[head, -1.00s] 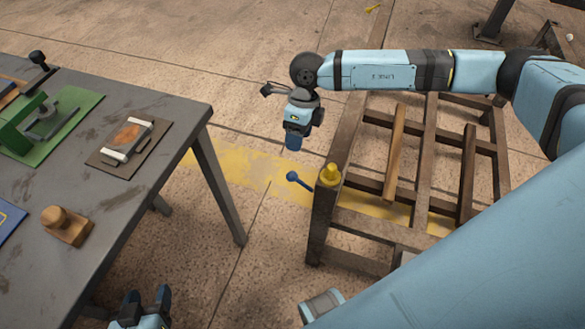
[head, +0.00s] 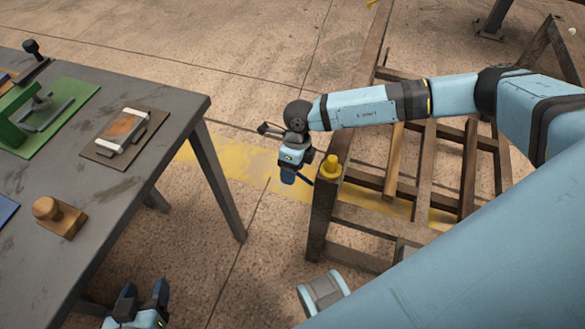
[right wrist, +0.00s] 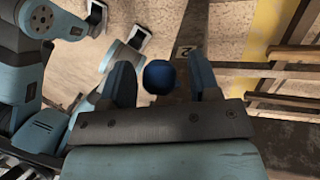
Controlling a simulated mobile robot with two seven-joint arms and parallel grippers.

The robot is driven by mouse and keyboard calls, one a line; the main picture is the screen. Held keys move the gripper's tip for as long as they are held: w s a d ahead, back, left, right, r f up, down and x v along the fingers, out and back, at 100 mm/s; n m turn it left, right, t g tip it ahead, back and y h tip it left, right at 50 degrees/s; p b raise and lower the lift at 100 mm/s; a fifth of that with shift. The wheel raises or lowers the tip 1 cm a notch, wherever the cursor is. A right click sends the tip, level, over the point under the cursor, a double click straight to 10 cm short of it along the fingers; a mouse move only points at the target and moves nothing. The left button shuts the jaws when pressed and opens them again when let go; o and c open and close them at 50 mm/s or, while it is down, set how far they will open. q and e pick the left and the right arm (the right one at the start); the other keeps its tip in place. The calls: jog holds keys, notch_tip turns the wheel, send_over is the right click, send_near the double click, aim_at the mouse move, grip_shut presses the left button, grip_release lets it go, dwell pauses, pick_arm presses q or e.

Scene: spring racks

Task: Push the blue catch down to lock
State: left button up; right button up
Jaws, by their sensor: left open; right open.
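The blue catch is a short lever with a round knob, on the corner post of the wooden rack beside a yellow fitting (head: 330,168). In the right wrist view its blue knob (right wrist: 159,76) shows between the fingers of my right gripper (right wrist: 162,84), which is open with a gap on each side. In the head view my right gripper (head: 288,179) hides the knob; only a bit of the blue catch (head: 307,181) shows beside it. My left gripper (head: 143,294) is open and empty at the bottom left, far from the catch.
The wooden rack (head: 322,215) with its slats stands on the right. A grey table (head: 120,190) on the left carries a green fixture (head: 60,110), a framed plate (head: 125,133) and a wooden block (head: 60,216). Bare floor lies between table and rack.

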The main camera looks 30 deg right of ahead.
grip_shut()
